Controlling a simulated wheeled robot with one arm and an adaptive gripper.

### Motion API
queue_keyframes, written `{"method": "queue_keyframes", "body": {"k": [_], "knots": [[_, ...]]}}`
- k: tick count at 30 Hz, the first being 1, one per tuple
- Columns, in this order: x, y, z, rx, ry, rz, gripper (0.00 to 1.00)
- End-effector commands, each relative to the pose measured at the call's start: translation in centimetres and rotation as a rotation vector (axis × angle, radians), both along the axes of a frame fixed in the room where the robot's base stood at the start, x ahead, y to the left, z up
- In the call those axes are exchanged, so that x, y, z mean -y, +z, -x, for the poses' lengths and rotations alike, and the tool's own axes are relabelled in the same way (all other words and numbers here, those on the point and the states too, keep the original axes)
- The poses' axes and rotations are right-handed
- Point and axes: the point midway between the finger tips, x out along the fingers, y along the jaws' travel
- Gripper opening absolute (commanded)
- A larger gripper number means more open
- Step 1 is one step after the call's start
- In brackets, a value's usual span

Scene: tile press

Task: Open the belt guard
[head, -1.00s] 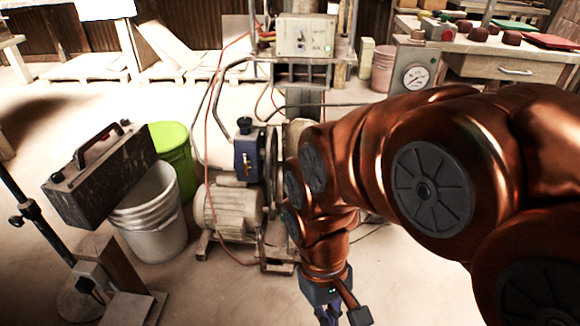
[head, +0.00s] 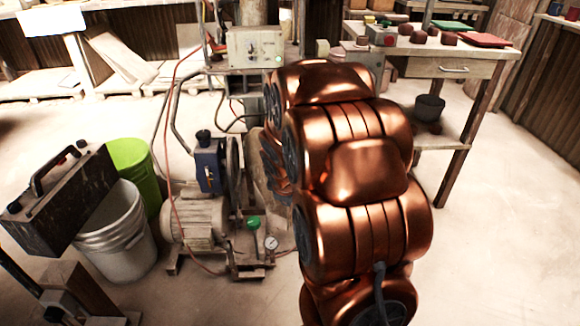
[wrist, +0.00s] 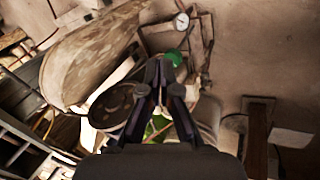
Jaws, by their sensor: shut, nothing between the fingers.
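The belt guard (wrist: 88,55) looks like a long, worn, rounded beige cover, at the upper left of the wrist view. In the head view a beige strip of what seems to be the guard (head: 257,158) shows beside the dark flywheel, mostly hidden behind my arm. My gripper (wrist: 166,65) is shut and empty, apart from the guard and to its right in the wrist view. The gripper is hidden behind my arm in the head view. I cannot make out the guard's hinge or latch.
A blue pump (head: 210,165) and a motor (head: 195,222) stand left of my arm. A green-handled valve (head: 254,223) and a gauge (head: 271,243) sit low at the front. A white bucket (head: 118,240) is at left. Floor at right is open, before a workbench (head: 480,70).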

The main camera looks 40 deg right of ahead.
Motion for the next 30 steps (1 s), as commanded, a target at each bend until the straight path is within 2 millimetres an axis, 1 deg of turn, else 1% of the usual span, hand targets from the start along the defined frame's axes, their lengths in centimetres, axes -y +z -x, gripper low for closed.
{"method": "queue_keyframes", "body": {"k": [1,6,12,15,18,22,26,30], "knots": [[1.6,-0.5,-1.1,0.021,0.045,0.017,0.0],[5.7,-2.3,-4.7,0.114,0.231,0.086,0.0],[9.4,-4.3,-7.7,0.245,0.442,0.163,0.0],[10.6,-5.3,-8.5,0.319,0.539,0.198,0.0],[11.5,-6.1,-9.0,0.403,0.629,0.233,0.0],[12.2,-6.8,-9.0,0.523,0.729,0.283,0.0],[12.4,-7.1,-8.4,0.659,0.809,0.34,0.0],[12.3,-7.0,-6.9,0.809,0.862,0.406,0.0]]}}
